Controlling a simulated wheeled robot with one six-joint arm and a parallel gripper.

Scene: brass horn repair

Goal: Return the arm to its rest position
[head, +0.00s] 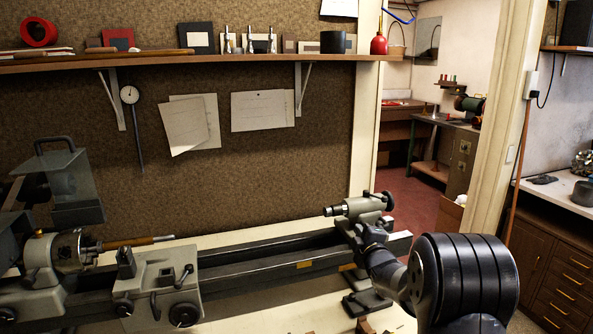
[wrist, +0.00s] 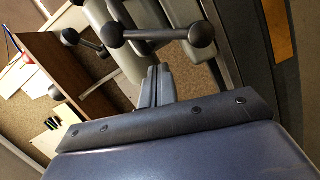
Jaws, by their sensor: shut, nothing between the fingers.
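My arm (head: 465,280) reaches in from the lower right of the head view, bent toward the lathe's tailstock (head: 358,207). In the wrist view my gripper (wrist: 157,72) shows as two grey fingers side by side, shut and empty. Its blue-grey body fills the bottom of that view. A handle with round black knobs (wrist: 160,34) lies just beyond the fingertips. I cannot tell whether they touch it. In the head view the fingers are not clearly seen against the tailstock.
The lathe bed (head: 270,268) runs across the front, with the carriage (head: 160,290) and headstock (head: 45,262) at left. A shelf (head: 200,60) with small items hangs on the wall above. A doorway (head: 415,190) opens behind my arm. Drawers (head: 560,275) stand at right.

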